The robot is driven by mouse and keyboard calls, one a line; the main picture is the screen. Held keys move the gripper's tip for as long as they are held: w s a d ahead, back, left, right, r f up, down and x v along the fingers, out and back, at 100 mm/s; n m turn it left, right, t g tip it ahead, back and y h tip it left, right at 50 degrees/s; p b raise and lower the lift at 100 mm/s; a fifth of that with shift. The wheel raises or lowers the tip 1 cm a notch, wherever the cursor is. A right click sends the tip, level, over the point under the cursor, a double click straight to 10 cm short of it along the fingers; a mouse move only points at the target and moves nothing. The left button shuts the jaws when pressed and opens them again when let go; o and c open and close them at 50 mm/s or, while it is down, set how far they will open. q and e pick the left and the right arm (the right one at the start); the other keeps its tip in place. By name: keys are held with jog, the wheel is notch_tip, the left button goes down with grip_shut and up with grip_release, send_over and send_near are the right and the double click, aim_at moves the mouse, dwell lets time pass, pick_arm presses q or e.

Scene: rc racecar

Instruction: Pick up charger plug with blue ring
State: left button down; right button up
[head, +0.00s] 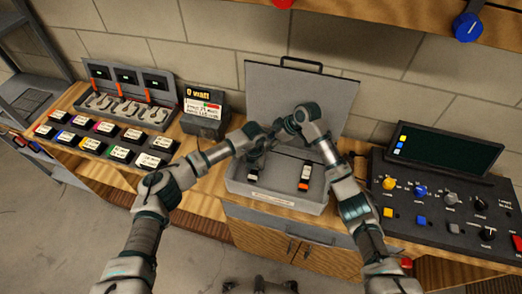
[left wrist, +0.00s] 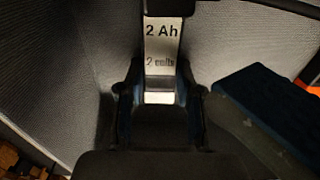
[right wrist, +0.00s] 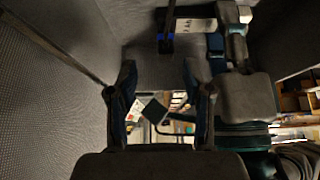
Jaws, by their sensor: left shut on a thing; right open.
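My left gripper (left wrist: 160,92) is shut on a dark battery with a white label (left wrist: 162,45) reading "2 Ah, 2 cells". In the head view this gripper (head: 257,152) is over the left part of the open grey case. In the right wrist view a black stub with a blue ring (right wrist: 165,40) hangs from the end of the held battery. I cannot tell whether it is a charger plug. My right gripper (right wrist: 158,92) is open, its fingers below and apart from the stub. In the head view my right gripper (head: 284,128) is small and partly hidden among the arm links.
The grey case (head: 275,200) has its lid up and holds another battery with an orange end (head: 304,178). Left on the bench are a charger tray (head: 127,95), several labelled blocks (head: 100,143) and a dark box (head: 205,115). A control panel (head: 440,205) stands right.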

jog(key=x, duration=0.5)
jog(key=shift+s+a, duration=0.1)
jog(key=shift+s, duration=0.15)
jog(key=c, duration=0.9)
jog(key=shift+r, duration=0.15)
jog(key=shift+s+d+r, duration=0.25)
jog(key=shift+s+r, duration=0.05)
jog(key=shift+r, duration=0.3)
pick_arm(q)
jog(key=shift+d, duration=0.1)
pick_arm(e)
jog(key=s+d, duration=0.3)
jog(key=s, duration=0.1)
jog(key=s+d, duration=0.3)
jog(key=s, duration=0.1)
jog(key=s+d, duration=0.3)
jog(key=s, duration=0.2)
jog(key=shift+d, duration=0.35)
jog(key=shift+s+d, duration=0.25)
jog(key=shift+s, duration=0.3)
